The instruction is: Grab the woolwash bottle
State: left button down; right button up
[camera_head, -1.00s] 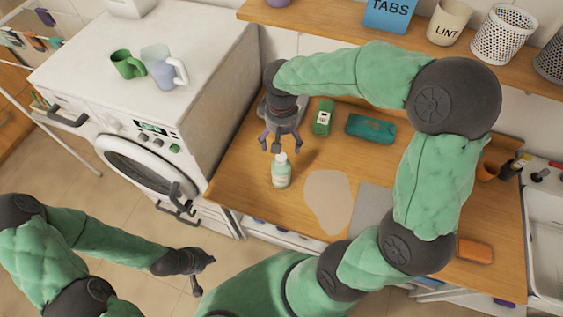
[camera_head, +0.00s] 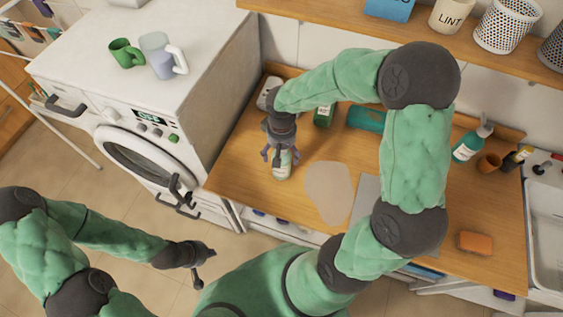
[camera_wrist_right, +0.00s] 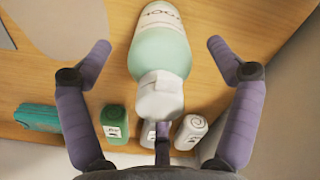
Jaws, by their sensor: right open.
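The woolwash bottle (camera_head: 283,168) is pale green with a white cap and stands on the wooden worktop near its front left. In the right wrist view the bottle (camera_wrist_right: 162,50) lies between the two fingers, cap toward the palm, with part of its label in view. My right gripper (camera_head: 280,156) is over the bottle and partly hides it in the head view. Its fingers (camera_wrist_right: 158,47) are open, with a visible gap on each side of the bottle. My left gripper (camera_head: 204,266) is open and empty, low over the floor and away from the worktop.
A green container (camera_head: 324,116) and a teal pack (camera_head: 366,119) are behind the bottle. A white container (camera_wrist_right: 190,131) stands beside the green one. A beige mat (camera_head: 328,192) lies right of the bottle. The washing machine (camera_head: 165,90) stands left, and a shelf (camera_head: 400,31) runs above.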

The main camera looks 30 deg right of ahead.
jog(key=c, duration=1.8)
jog(key=shift+r, duration=0.15)
